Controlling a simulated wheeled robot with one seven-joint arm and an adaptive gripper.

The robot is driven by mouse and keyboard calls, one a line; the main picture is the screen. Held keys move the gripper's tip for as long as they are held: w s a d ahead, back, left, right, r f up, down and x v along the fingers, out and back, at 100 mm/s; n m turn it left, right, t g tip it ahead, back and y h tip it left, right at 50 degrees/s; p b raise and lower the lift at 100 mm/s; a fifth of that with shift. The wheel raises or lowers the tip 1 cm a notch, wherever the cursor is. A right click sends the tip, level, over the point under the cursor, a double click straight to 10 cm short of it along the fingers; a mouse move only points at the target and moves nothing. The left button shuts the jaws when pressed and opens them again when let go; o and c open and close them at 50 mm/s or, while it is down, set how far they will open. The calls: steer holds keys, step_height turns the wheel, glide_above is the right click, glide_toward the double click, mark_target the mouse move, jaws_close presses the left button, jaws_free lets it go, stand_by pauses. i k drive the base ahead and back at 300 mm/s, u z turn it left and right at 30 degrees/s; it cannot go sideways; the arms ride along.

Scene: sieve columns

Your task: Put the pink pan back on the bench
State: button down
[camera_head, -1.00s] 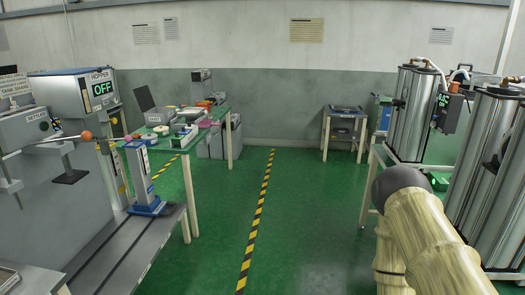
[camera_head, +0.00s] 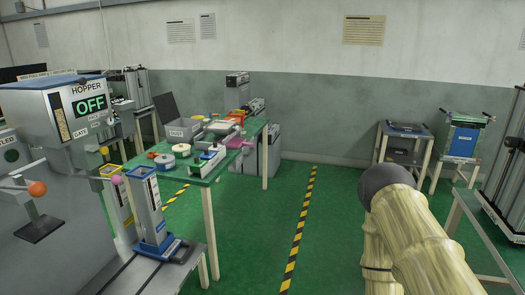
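A small pink item (camera_head: 238,143) lies at the right side of the green-topped bench (camera_head: 203,178); it is too small to tell whether it is the pink pan. No other pan shape is clear to me. My arm, in a pale ribbed sleeve, rises at the lower right with a dark rounded end. My gripper is not in view, so whether it holds anything is hidden.
A grey hopper machine (camera_head: 60,125) reading OFF stands at the left, with a blue-based column (camera_head: 150,215) in front. The bench also holds a grey bin (camera_head: 182,132) and white rolls. Green floor (camera_head: 255,235) is open around a striped line (camera_head: 300,230).

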mark_target(236, 143)
steer(key=u, duration=0.2)
steer(key=i, duration=3.75)
steer(key=u, duration=0.05)
